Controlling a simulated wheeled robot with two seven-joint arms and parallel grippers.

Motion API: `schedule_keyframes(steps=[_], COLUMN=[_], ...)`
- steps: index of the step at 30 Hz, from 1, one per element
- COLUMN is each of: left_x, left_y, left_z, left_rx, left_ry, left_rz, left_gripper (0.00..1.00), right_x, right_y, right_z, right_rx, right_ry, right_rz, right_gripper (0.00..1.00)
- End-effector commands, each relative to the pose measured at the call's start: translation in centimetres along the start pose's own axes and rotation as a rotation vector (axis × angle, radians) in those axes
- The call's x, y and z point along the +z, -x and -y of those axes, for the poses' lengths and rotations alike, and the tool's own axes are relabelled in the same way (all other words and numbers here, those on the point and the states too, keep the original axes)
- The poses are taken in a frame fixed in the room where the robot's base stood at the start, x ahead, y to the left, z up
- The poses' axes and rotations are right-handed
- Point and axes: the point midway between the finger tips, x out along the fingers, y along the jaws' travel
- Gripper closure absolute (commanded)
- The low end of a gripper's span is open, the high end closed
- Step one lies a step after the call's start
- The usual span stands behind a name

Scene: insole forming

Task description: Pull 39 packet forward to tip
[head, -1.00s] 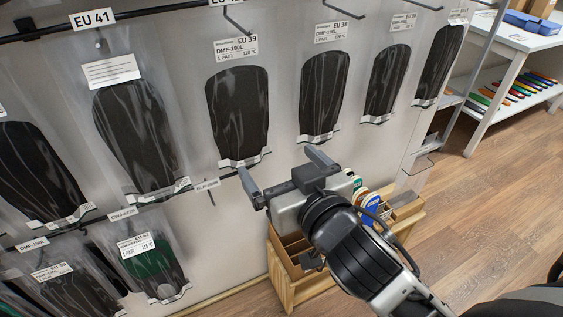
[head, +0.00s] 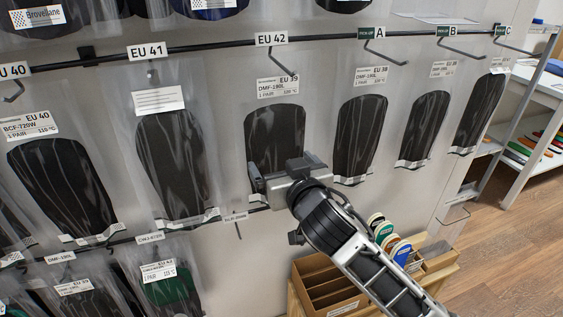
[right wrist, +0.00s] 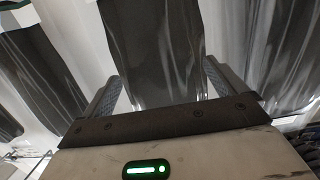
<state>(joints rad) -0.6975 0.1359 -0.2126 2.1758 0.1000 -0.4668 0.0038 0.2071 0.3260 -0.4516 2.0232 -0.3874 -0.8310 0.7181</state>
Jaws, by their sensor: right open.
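In the right wrist view the dark insole (right wrist: 157,45) shows between and beyond the two open fingers (right wrist: 160,88). I cannot tell whether the fingers touch the bag. My left gripper is not in view.
Packets marked EU 38 (head: 361,130) and EU 40 (head: 62,180) hang to either side. A white table (head: 540,85) is at the far right.

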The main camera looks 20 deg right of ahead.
Motion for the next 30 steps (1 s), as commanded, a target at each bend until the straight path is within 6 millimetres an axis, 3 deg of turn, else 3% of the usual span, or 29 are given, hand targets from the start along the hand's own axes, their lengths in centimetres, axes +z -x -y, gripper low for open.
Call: schedule_keyframes(steps=[4, 14, 19, 30], left_x=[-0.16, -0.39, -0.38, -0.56], left_y=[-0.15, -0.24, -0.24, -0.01], left_z=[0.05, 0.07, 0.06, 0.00], left_rx=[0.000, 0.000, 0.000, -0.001], left_ry=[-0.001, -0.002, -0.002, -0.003], left_rz=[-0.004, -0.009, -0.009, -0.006], left_gripper=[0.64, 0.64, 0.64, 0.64], right_x=[0.01, 0.01, 0.02, 0.05], right_y=[-1.02, -1.20, -1.19, -0.65], right_z=[0.02, 0.03, 0.02, 0.40], right_rx=[0.000, 0.000, 0.000, -0.008], right_ry=[-0.001, -0.001, -0.001, 0.000], right_rz=[0.001, 0.000, 0.000, 0.002], right_gripper=[0.04, 0.04, 0.51, 0.54])
